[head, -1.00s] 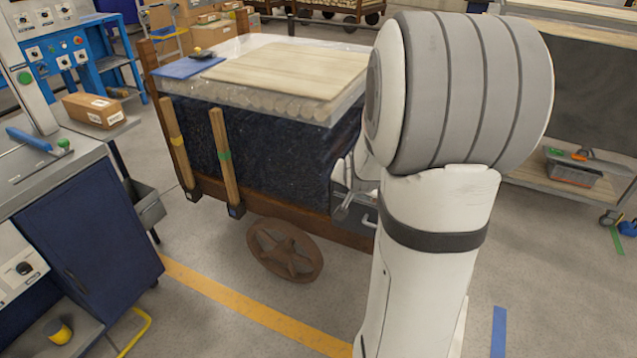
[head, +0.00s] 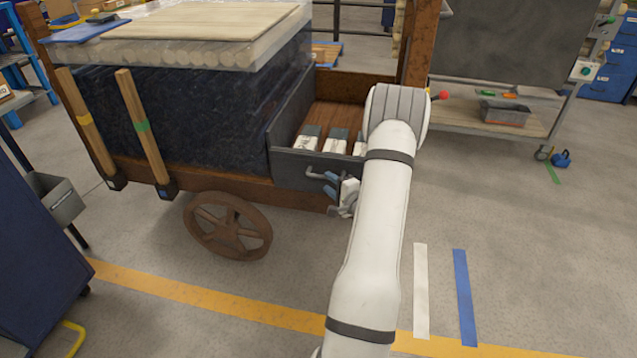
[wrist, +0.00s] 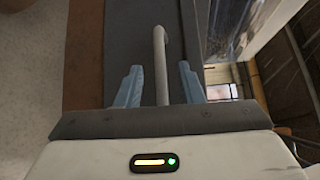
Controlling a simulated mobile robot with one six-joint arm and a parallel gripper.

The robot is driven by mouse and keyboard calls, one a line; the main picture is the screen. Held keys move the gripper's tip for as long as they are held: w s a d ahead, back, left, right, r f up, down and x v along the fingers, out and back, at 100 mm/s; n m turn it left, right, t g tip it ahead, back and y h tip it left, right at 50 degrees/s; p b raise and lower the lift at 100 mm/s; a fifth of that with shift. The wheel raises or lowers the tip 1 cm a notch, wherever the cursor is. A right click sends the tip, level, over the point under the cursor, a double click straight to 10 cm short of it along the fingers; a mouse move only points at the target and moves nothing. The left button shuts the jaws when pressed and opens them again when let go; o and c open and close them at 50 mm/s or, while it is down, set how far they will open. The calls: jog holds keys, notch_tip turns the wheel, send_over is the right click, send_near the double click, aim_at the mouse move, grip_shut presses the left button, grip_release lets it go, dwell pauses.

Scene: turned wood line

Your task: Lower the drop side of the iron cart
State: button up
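The iron cart's drop side (head: 288,168) is a dark grey panel at the right part of the cart (head: 240,185). It stands upright, with a pale bar handle (head: 313,173) on its outer face. My gripper (head: 332,184) is at this handle, in front of the panel. In the wrist view the handle (wrist: 160,55) runs between my two blue fingers (wrist: 158,85), with a gap on both sides. The fingers are open and not closed on it. The panel (wrist: 125,35) fills the space behind them. My arm hides the panel's right end.
White-and-grey packs (head: 337,140) lie on the cart's wooden bed behind the panel. A spoked wheel (head: 228,225) is below. A trolley (head: 480,115) stands behind right. The floor in front is clear, with tape lines.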

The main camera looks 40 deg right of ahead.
aim_at(323, 178)
jog(key=w, duration=0.1)
jog(key=w+b, duration=0.1)
jog(key=w, duration=0.3)
jog(key=shift+w+d+f, duration=0.15)
jog(key=shift+f, duration=0.25)
grip_shut()
